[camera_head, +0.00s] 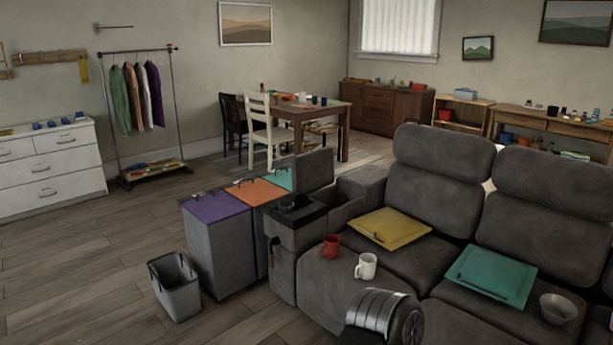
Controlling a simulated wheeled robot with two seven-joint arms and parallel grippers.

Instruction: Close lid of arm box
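The arm box (283,263) is the grey left arm of the sofa. Its lid (314,170) is a dark grey padded panel standing upright, raised at the back of the box. The box top is open, with a dark tray and round cup holder (296,204) at the front and an open compartment (345,212) beside it. I cannot make out what lies inside. Neither of my grippers shows in the head view.
Purple, orange and teal lidded bins (218,250) stand left of the arm box, with an open grey bin (175,285) before them. A red mug (331,246) and white mug (366,266) are on the sofa. The floor at the left is clear.

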